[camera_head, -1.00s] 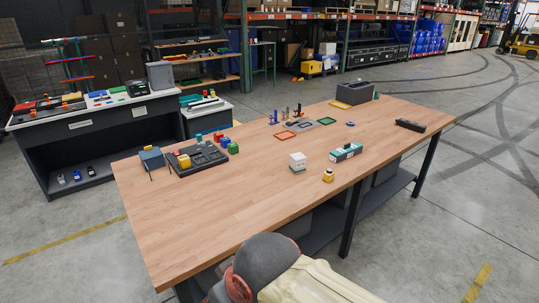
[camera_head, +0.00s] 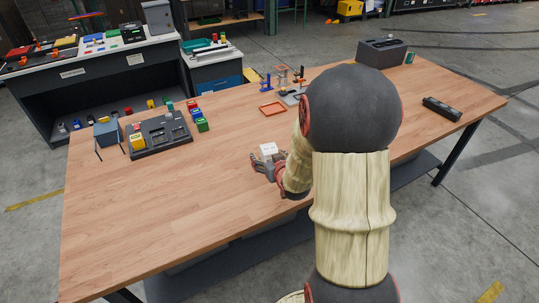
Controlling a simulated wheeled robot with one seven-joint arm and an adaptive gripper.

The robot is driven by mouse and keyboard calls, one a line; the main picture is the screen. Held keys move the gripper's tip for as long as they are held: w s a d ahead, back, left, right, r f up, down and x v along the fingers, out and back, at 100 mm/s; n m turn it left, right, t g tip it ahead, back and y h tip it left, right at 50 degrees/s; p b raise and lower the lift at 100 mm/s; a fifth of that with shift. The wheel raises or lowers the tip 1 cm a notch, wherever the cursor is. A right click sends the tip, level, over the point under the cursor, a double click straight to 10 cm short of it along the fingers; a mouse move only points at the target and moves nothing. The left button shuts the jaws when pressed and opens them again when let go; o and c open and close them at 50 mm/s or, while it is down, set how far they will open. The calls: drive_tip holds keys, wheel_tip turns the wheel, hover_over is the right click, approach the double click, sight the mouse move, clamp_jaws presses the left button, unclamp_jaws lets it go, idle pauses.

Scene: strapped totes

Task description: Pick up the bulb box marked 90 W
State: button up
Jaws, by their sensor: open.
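A small white box (camera_head: 268,149) stands upright on the wooden table. Any marking on it is too small to read, so I cannot tell whether it says 90 W. My gripper (camera_head: 268,166) is open and low over the table at the near side of the white box. The gripper covers the box's lower part, and I cannot tell whether they touch. No other box that could be a bulb box is clearly visible, as my arm hides the table to the right of the white box.
A dark tray with colored blocks (camera_head: 158,139) lies at the left of the table (camera_head: 150,205). An orange frame (camera_head: 272,108) and small stands are behind the white box. A grey tote (camera_head: 381,53) and a black bar-shaped item (camera_head: 442,108) are at the right. The front left is clear.

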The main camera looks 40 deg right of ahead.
sight(271, 153)
drive_tip(key=shift+s+d+f, duration=0.2)
drive_tip(key=shift+d+f, duration=0.5)
drive_tip(key=shift+d, duration=0.3)
drive_tip(key=shift+w+d+f, duration=0.15)
drive_tip(key=shift+t+h, duration=0.3)
drive_tip(key=x, duration=0.2)
drive_tip(key=b+x, duration=0.1)
drive_tip(key=x, duration=0.1)
drive_tip(key=b+x, duration=0.1)
drive_tip(key=x, duration=0.2)
drive_tip(key=shift+d, duration=0.3)
drive_tip(key=c, duration=1.3)
